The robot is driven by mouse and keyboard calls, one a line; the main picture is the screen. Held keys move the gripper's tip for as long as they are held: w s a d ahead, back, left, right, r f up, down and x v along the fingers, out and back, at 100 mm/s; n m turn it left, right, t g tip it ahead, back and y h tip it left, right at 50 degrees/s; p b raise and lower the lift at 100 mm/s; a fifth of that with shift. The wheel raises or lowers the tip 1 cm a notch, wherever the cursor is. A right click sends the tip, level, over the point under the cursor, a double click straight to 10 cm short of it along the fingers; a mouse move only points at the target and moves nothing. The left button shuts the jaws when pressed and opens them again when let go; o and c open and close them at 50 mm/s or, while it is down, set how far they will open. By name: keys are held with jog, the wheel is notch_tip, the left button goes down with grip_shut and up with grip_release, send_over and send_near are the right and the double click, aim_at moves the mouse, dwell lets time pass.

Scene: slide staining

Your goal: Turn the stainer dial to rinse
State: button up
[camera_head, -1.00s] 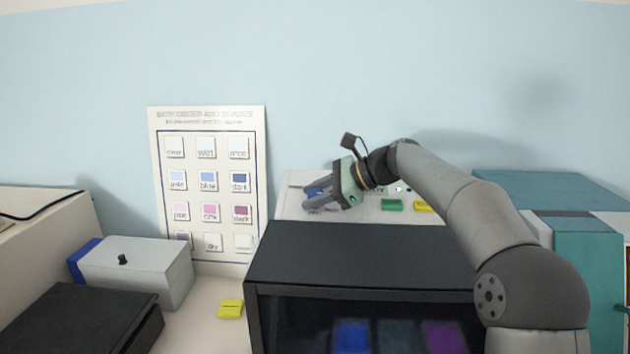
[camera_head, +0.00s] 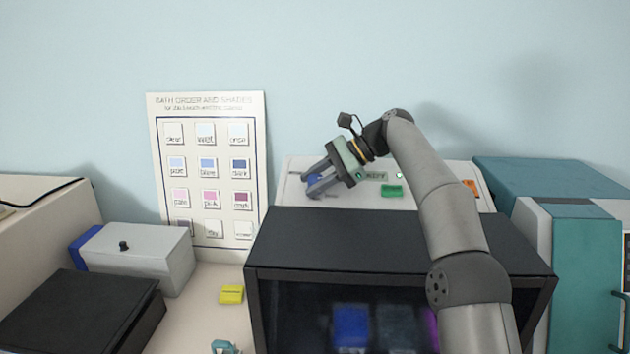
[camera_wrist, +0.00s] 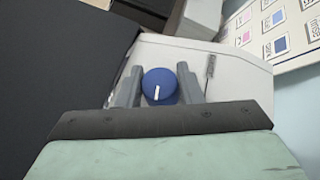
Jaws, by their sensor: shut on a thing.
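The stainer dial (camera_wrist: 160,84) is a round blue knob with a white pointer line, on the pale stainer housing (camera_wrist: 218,66) in the wrist view. The pointer runs roughly up and down in that picture, tilted slightly. My gripper (camera_wrist: 158,85) has one grey finger on each side of the dial and is shut on it. In the head view my gripper (camera_head: 314,182) reaches left over the stainer's panel (camera_head: 340,205), and the blue dial (camera_head: 315,180) shows partly between the fingers. No rinse label can be read at the dial.
A black-topped cabinet (camera_head: 400,240) with a dark glass front stands before the stainer. A shade chart (camera_head: 208,110) leans on the wall at left. Green (camera_head: 392,191) and orange (camera_head: 470,188) pieces sit on the panel. A grey box (camera_head: 140,255) and yellow block (camera_head: 231,295) are at left.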

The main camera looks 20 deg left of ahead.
jog(key=o, duration=1)
